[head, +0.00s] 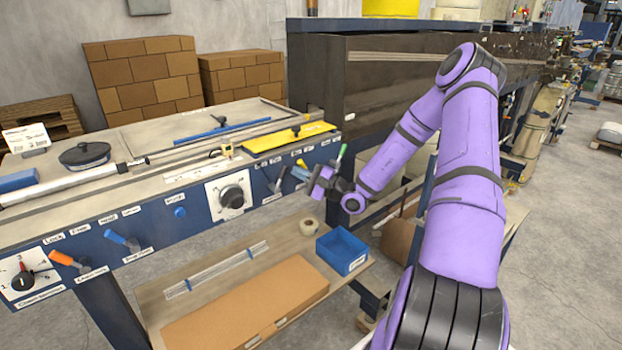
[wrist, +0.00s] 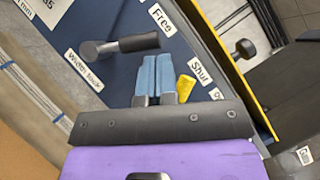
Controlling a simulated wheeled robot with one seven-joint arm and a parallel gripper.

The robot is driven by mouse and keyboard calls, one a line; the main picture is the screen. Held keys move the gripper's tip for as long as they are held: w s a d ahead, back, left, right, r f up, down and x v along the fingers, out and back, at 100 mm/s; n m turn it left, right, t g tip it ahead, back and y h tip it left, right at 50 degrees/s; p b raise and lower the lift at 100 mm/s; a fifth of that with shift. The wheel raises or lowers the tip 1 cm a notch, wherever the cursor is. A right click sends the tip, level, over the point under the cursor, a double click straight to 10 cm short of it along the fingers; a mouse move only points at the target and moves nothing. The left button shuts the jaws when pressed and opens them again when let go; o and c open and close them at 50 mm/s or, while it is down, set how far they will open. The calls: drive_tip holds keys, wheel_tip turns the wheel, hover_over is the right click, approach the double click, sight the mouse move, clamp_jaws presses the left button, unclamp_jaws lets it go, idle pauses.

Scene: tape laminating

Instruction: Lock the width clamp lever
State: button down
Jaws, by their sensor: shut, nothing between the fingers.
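The width clamp lever is a black handle (wrist: 138,43) on a round grey pivot in the wrist view, above the "Width lock" label (wrist: 83,70). Its grip points right, with the "Free" label (wrist: 160,18) above the grip's end. In the head view the black lever (head: 277,181) is on the blue front panel, just left of my gripper. My gripper (head: 299,173) has its blue fingers together and empty.
A yellow handle (wrist: 185,88) is close beside my fingers, near the "Shut" label (wrist: 200,73). A large dial (head: 233,197) is left of the lever. A yellow plate (head: 290,137) lies on the bench above. A blue bin (head: 342,251) stands on the lower shelf.

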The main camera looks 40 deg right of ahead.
sight(285, 166)
drive_tip(key=shift+w+a+r, duration=0.1)
drive_tip(key=shift+w+a, duration=0.1)
drive_tip(key=shift+w, duration=0.15)
drive_tip(key=shift+a+r, duration=0.1)
drive_tip(key=a+r+n+g, duration=0.1)
drive_tip(key=n, duration=0.1)
drive_tip(key=a+r+n+g, duration=0.1)
drive_tip(key=n, duration=0.1)
drive_tip(key=a+n+g, duration=0.1)
drive_tip(key=n, duration=0.1)
drive_tip(key=shift+a+r+n+g+h, duration=0.3)
drive_tip(key=shift+a+r+g+h, duration=0.05)
drive_tip(key=shift+g+h, duration=0.05)
drive_tip(key=shift+s+a+r+n+g+h, duration=0.1)
drive_tip(key=shift+a+r+n+g+h, duration=0.1)
drive_tip(key=shift+a+n+g+h, duration=0.55)
drive_tip(key=shift+a+f+n+h, duration=0.1)
drive_tip(key=shift+a+n+h, duration=0.55)
drive_tip(key=shift+a+n, duration=0.55)
drive_tip(key=shift+s+d, duration=0.15)
